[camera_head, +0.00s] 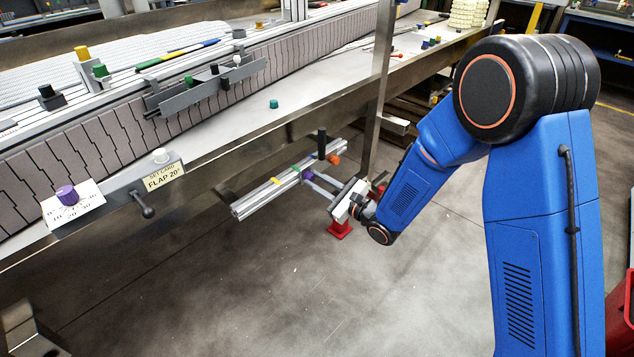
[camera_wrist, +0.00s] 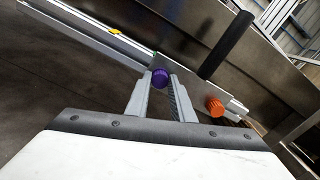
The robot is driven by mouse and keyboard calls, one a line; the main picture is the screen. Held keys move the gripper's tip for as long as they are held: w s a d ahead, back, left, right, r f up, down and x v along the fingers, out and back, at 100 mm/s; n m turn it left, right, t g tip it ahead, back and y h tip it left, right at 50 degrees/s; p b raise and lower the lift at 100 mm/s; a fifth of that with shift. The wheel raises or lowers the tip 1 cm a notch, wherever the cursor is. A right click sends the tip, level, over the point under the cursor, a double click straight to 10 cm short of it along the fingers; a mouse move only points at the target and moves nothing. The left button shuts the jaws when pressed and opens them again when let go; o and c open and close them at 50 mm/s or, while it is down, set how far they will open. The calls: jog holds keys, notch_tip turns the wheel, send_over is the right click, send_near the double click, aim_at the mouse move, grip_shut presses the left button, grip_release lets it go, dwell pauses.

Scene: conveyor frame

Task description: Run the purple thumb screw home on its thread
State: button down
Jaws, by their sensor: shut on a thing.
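The purple thumb screw (camera_wrist: 160,77) is a small ribbed knob on a grey plate beside a metal rail (camera_wrist: 75,35). In the head view the purple thumb screw (camera_head: 308,175) shows small, below the conveyor's edge. My gripper (camera_wrist: 162,84) is shut on the thumb screw, one grey finger at each side. My gripper (camera_head: 316,184) reaches it from the lower right in the head view. The thread is hidden behind the knob, so how deep the screw sits cannot be told.
An orange ribbed knob (camera_wrist: 215,106) and a black upright handle (camera_wrist: 227,44) sit close by on the same plate. A steel leg (camera_head: 379,90) stands right of the rail. Another purple knob (camera_head: 67,195) is on a dial at the left. Open floor lies below.

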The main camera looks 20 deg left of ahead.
jog(key=c, duration=1.7)
grip_release()
jog(key=shift+d+f, duration=0.1)
jog(key=shift+f, duration=0.05)
